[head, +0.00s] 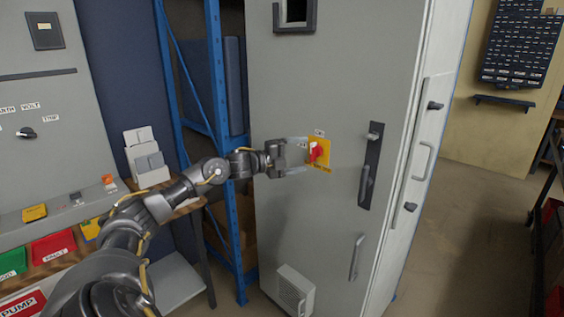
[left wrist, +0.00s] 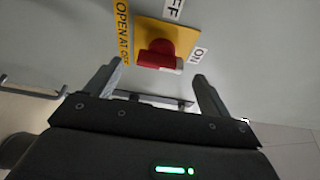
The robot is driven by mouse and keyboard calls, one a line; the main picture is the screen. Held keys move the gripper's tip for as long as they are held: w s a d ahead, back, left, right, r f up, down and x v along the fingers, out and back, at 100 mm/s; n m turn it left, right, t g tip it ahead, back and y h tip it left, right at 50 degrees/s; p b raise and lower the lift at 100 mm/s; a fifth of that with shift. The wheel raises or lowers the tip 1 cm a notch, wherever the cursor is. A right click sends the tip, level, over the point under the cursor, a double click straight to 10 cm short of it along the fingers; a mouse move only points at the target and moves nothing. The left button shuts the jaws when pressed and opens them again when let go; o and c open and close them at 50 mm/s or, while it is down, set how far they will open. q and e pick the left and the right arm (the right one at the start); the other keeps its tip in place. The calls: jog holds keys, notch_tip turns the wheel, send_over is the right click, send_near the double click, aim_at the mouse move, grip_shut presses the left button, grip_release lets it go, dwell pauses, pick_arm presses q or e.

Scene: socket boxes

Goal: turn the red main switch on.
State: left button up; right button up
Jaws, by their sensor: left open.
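The red main switch (head: 318,154) is a red knob on a yellow plate (head: 325,165) on the tall grey cabinet door. The knob also shows in the left wrist view (left wrist: 157,53), where its bar lies sideways with the pale end on the side of the ON label (left wrist: 199,54). The OFF label (left wrist: 174,8) is at the top there. My left gripper (head: 303,155) is open and empty in front of the plate. In the left wrist view its fingers (left wrist: 157,72) stand on either side of the knob, and I cannot tell whether they touch it. My right gripper is out of view.
A black door handle (head: 368,178) is right of the switch. A vent box (head: 295,290) sits low on the cabinet. A blue shelf rack (head: 215,110) stands left of it. A grey panel and bench with coloured bins (head: 53,245) are at far left.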

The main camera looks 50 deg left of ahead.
pick_arm(q)
jog(key=b+v, duration=0.3)
jog(key=v, duration=0.4)
jog(key=shift+s+a, duration=0.2)
jog(key=shift+s, duration=0.15)
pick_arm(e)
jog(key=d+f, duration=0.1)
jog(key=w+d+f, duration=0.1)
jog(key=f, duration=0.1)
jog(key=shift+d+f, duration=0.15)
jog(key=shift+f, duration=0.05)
pick_arm(q)
jog(key=shift+s, duration=0.1)
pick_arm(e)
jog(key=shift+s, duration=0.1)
